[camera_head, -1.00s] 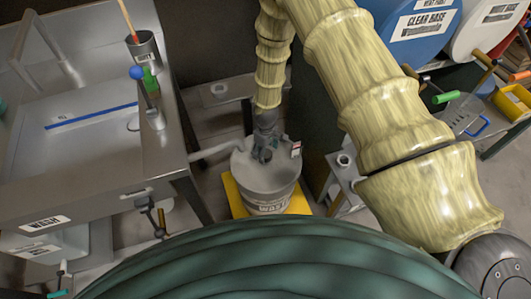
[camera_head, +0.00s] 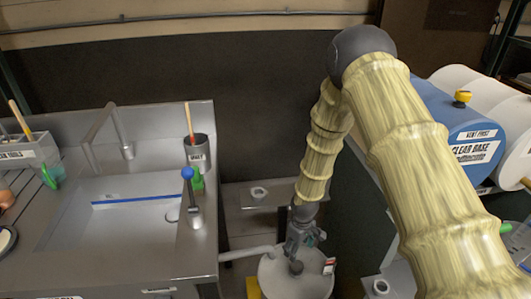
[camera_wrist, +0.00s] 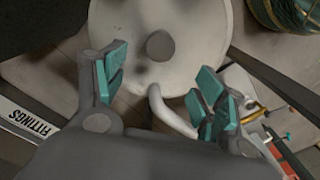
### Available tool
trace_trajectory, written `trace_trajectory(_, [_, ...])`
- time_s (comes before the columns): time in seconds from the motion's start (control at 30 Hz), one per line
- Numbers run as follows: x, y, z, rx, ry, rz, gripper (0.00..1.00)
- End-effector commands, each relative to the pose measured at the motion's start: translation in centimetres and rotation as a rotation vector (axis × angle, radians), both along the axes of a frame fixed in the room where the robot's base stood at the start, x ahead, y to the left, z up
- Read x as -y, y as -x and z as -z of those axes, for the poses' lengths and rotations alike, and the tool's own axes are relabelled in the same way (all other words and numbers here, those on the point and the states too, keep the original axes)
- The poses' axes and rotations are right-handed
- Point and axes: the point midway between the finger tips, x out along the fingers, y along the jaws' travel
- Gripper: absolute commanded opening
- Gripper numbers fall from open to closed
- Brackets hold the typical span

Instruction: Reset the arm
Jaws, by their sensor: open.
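My gripper (camera_head: 302,240) hangs at the end of my tan-sleeved arm, over the grey waste bucket (camera_head: 300,280) on the floor right of the sink bench. In the wrist view my gripper (camera_wrist: 158,90) has its teal finger pads spread wide apart, with nothing between them. The pale round lid of the bucket (camera_wrist: 195,60) lies beyond the fingers, with a dark round knob or hole (camera_wrist: 160,45) near its middle. The fingers appear apart from the lid, though the exact height is hard to tell.
A steel sink bench (camera_head: 120,275) stands at the left, with a tap (camera_head: 120,135), a blue-knobbed valve (camera_head: 190,195) and a tool cup (camera_head: 197,152). A blue clear-base drum (camera_head: 460,135) stands at the right.

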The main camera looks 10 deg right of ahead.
Motion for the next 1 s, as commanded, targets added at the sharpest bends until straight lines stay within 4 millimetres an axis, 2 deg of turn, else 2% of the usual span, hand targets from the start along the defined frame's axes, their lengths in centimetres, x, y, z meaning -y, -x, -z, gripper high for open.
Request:
trace_trajectory(0.07, [0.0,0.5,0.3,-0.002,-0.002,0.006,0.7])
trace_trajectory(0.17, [0.0,2.6,1.3,-0.008,-0.015,0.037,0.7])
trace_trajectory(0.27, [0.1,6.7,3.1,-0.018,-0.035,0.103,0.7])
trace_trajectory(0.4, [0.4,14.5,5.4,-0.027,-0.059,0.236,0.7])
trace_trajectory(0.47, [0.6,17.9,6.0,-0.027,-0.064,0.297,0.7])
trace_trajectory(0.5, [0.8,20.2,6.2,-0.028,-0.063,0.34,0.7])
trace_trajectory(0.6, [1.5,25.8,6.2,-0.028,-0.056,0.439,0.7])
trace_trajectory(0.7, [2.3,30.5,5.6,-0.024,-0.04,0.525,0.7])
trace_trajectory(0.83, [3.0,34.6,4.6,-0.013,-0.019,0.602,0.7])
trace_trajectory(1.0, [3.5,36.6,3.9,-0.003,-0.006,0.641,0.7])
